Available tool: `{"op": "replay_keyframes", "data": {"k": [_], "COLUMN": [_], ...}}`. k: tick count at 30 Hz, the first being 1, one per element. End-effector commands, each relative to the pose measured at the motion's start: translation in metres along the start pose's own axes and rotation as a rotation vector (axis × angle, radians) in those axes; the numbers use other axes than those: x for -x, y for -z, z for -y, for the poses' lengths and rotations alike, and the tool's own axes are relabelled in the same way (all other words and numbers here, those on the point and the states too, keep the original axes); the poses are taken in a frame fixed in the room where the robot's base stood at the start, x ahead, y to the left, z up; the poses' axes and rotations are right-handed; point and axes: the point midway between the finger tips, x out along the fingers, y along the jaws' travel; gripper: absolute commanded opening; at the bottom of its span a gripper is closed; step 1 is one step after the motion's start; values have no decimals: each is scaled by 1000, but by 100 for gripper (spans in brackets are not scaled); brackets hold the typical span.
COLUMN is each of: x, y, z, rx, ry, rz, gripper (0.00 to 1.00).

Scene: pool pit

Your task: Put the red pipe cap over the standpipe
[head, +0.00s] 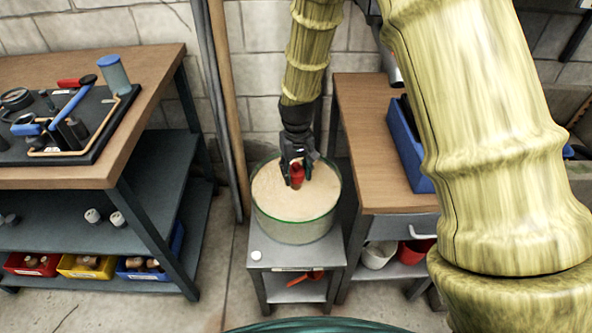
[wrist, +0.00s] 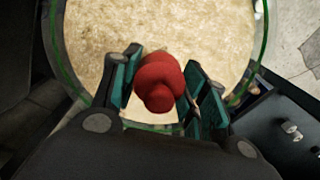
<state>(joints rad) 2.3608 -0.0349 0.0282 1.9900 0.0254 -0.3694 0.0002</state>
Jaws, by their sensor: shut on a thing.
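A red pipe cap (wrist: 158,82) is held between the teal-padded fingers of my gripper (wrist: 165,95) in the wrist view. In the head view my gripper (head: 298,168) points down over a round tub (head: 297,232) with a green rim, and the red cap (head: 297,175) shows at its fingertips. The tub is filled with a pale, grainy material (head: 270,195). The cap appears over this material; whether it touches the surface I cannot tell. I cannot make out a standpipe for certain in either view.
The tub stands on a small grey stand (head: 255,268) with a white round piece (head: 256,255) at its front corner. A wooden bench (head: 120,165) with a tool tray is on the left. A wooden-topped cabinet (head: 375,180) with a blue bin (head: 408,150) is close on the right.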

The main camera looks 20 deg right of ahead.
Motion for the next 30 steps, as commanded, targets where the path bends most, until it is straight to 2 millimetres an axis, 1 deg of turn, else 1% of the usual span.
{"op": "replay_keyframes", "data": {"k": [1,7,30], "x": [-9,-20,-21], "y": [0,0,0], "z": [0,0,0], "rx": [0,0,0], "ry": [0,0,0], "rz": [0,0,0], "gripper": [24,24,24]}}
